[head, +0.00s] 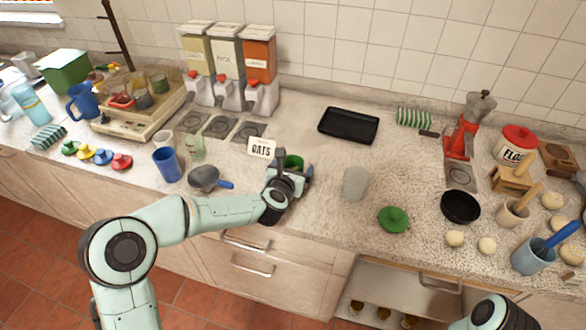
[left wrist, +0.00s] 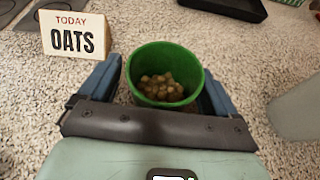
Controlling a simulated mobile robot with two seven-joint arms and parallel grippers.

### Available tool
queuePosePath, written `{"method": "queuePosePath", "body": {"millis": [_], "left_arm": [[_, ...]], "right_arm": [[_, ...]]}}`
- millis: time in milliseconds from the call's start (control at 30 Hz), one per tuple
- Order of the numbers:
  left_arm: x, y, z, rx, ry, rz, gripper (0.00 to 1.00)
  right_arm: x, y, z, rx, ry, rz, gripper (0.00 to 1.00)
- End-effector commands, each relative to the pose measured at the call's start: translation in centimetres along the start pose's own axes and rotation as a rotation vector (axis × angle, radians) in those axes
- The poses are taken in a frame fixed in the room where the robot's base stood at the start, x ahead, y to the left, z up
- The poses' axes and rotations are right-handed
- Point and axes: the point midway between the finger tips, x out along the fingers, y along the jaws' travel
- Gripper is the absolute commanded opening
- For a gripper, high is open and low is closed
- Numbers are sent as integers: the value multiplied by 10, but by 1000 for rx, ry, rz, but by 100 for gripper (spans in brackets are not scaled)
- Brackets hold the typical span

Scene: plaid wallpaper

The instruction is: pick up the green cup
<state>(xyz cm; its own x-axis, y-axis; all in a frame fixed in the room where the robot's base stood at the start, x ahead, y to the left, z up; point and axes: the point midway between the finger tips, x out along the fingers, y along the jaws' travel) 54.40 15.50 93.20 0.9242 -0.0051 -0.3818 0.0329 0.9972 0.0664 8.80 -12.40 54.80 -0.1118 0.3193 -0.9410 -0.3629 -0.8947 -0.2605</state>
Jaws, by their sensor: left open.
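The green cup (head: 293,161) stands upright on the speckled counter, just right of the "OATS" card in the head view. In the left wrist view the green cup (left wrist: 165,56) is open at the top and holds small brown round pieces. My left gripper (head: 290,172) is open, with one blue finger on each side of the cup. I cannot tell whether the fingers touch it; its lower front is hidden by the gripper. My right gripper is not in view.
The OATS card (head: 261,148) stands close at the left, with a grey pan (head: 204,177) beyond it. A pale translucent cup (head: 355,184) and a green lid (head: 394,219) are to the right. A black tray (head: 348,125) lies behind.

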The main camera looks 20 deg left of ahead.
Motion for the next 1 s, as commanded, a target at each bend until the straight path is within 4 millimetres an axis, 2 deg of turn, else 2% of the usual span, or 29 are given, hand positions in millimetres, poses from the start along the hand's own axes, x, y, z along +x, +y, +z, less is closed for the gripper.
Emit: {"method": "queuePosePath", "body": {"millis": [100,300,367,400,500,833,1000], "left_arm": [[6,-1,0,1,0,-1,92],[7,0,0,1,0,-1,92],[7,0,0,1,0,-1,75],[7,0,0,1,0,-1,62],[6,0,0,1,0,-1,33],[6,0,2,1,-1,0,33],[0,1,16,1,-3,1,33]], "right_arm": [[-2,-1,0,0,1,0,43],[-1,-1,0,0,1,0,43],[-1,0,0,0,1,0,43],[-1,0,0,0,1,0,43],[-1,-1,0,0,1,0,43],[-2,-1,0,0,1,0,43],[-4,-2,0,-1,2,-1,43]]}}
